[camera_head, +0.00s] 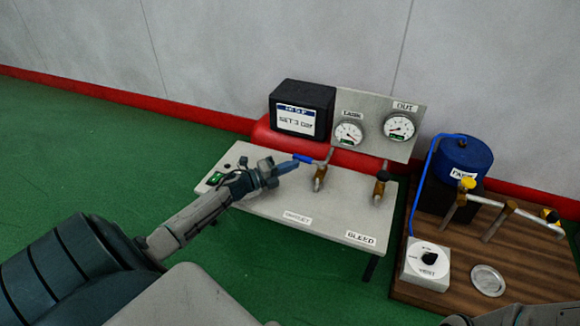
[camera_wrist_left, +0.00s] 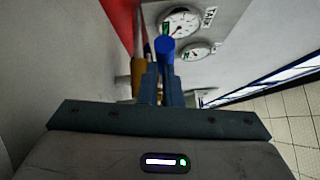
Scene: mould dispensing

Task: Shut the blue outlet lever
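The blue outlet lever (camera_head: 302,158) sticks out to the left from a brass valve (camera_head: 320,180) on the grey panel bench. In the left wrist view the blue lever (camera_wrist_left: 165,47) shows its rounded end just past my fingertips. My left gripper (camera_head: 290,166) reaches in from the left, its fingers close together, its tips right beside the lever's free end. The left wrist view (camera_wrist_left: 162,88) shows the fingers nearly together; I cannot tell whether they touch the lever. Only a bit of my right arm shows at the bottom right edge.
A second valve with a dark handle (camera_head: 381,187) stands right of the outlet valve, near the BLEED label (camera_head: 360,238). Two gauges (camera_head: 348,133) sit on a plate behind, beside a black display box (camera_head: 302,108). A wooden board (camera_head: 455,292) at right carries a blue tank (camera_head: 462,158) and white dial box (camera_head: 427,263).

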